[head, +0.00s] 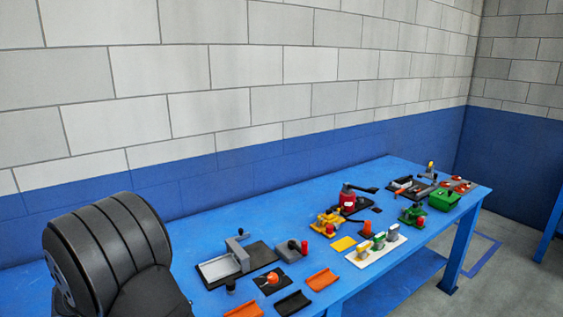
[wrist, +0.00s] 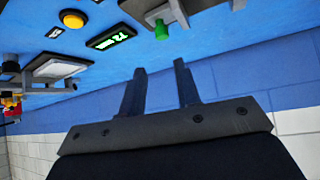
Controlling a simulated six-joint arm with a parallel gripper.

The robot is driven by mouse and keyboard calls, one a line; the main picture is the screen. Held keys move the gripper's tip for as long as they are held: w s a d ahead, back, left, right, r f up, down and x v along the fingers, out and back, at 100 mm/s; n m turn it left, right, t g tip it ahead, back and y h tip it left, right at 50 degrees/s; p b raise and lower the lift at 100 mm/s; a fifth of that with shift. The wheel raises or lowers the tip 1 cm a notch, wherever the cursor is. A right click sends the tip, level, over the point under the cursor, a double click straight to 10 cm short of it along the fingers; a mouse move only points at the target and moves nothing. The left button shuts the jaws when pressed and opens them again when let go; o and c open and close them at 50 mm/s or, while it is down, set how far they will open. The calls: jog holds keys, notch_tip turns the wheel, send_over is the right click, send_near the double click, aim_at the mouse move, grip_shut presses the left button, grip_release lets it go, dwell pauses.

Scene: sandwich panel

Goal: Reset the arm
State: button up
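My gripper (wrist: 160,72) shows in the wrist view with its two dark fingers apart and nothing between them. It is clear of the table, with blue wall behind the fingers. In the head view a black rounded part of my arm (head: 105,250) fills the lower left, and the gripper itself is not seen there. In the wrist view, a yellow round button (wrist: 72,18), a small display with green characters (wrist: 112,38) and a green peg (wrist: 161,30) lie beyond the fingertips.
A long blue table (head: 190,225) runs along the wall (head: 240,60). It carries a grey plate fixture (head: 220,268), orange trays (head: 322,279), a red and black device (head: 349,199), a white panel with several blocks (head: 376,250) and a green box (head: 444,201). The table's back left is bare.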

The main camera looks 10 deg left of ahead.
jog(key=x, duration=1.3)
jog(key=o, duration=1.4)
jog(key=shift+a, duration=0.1)
jog(key=shift+o, duration=0.7)
jog(key=shift+r, duration=0.2)
jog(key=s+a+r+m+g+h, duration=0.2)
jog(key=s+r+m+h, duration=0.15)
jog(key=r+m, duration=0.4)
jog(key=s+a+r+m+g+h, duration=0.1)
jog(key=s+a+r+m+h, duration=0.1)
jog(key=s+r+m, duration=0.45)
jog(key=w+x, duration=0.1)
jog(key=x, duration=0.7)
jog(key=shift+d+r+m, duration=0.2)
jog(key=shift+d+m, duration=0.1)
jog(key=shift+d, duration=0.05)
jog(key=shift+w, duration=0.15)
